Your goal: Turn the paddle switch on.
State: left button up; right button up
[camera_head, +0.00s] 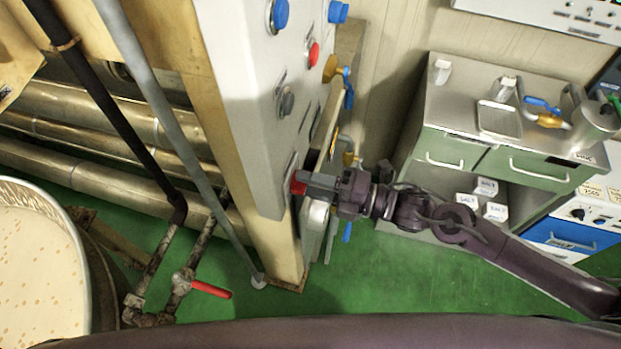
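A tall pale control panel (240,60) stands at the centre of the view, seen steeply from the side. A small red piece, which looks like the paddle switch (296,184), sits low on its right-hand face. My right gripper (306,184) reaches in from the right, with its grey fingertips at the red piece. The fingers overlap in this view, so I cannot tell if they are open or closed, or if they touch the switch. My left gripper is not in view.
The panel also bears a blue knob (280,14), a red button (313,54) and a dark knob (287,102). Pipes run at the left beside a kettle (40,270). A green-fronted counter (460,100) stands right. Green floor (430,285) is open between.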

jog(key=shift+a, duration=0.1)
grip_shut()
dwell(0.4)
jog(key=shift+m+p, duration=2.8)
jog(key=shift+m, duration=6.2)
